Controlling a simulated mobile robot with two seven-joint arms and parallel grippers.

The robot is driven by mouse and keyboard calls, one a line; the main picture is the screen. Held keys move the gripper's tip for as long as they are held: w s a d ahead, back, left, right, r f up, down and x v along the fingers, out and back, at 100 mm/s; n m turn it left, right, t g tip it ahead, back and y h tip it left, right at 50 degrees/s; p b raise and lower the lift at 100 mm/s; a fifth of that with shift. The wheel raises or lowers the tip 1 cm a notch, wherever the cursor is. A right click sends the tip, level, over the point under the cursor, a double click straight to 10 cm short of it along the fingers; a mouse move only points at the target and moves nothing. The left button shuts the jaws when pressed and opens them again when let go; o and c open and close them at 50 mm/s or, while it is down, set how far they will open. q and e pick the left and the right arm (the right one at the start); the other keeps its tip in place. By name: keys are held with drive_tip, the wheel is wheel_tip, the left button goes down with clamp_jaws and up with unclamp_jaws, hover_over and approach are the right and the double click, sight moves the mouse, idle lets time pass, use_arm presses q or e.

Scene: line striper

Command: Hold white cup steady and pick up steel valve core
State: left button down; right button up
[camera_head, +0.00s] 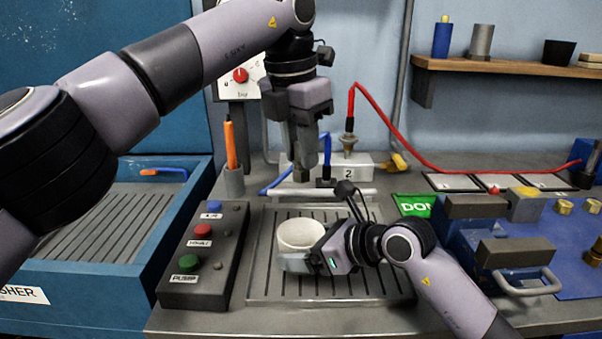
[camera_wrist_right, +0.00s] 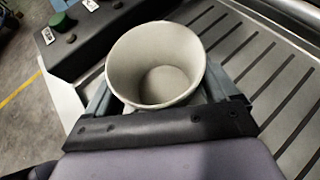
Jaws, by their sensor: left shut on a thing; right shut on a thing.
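The white cup (camera_head: 300,234) is upright over the slotted tray (camera_head: 262,283), and it also shows in the right wrist view (camera_wrist_right: 157,62), where its inside looks empty. My right gripper (camera_head: 297,262) is shut on the cup, with a finger on each side in the right wrist view (camera_wrist_right: 155,105). My left gripper (camera_head: 304,165) points down behind the cup, above the white block marked 2. It is shut on a small dark grey metal piece (camera_head: 302,175), apparently the steel valve core, mostly hidden by the fingers.
The white block (camera_head: 361,168) carries a blue hose and a metal fitting (camera_head: 348,142) with a red hose. A button box (camera_head: 203,258) stands left of the tray. A blue fixture (camera_head: 490,245) with grey blocks is at right. The tray's front is clear.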

use_arm(q)
drive_tip(key=shift+r, duration=0.5)
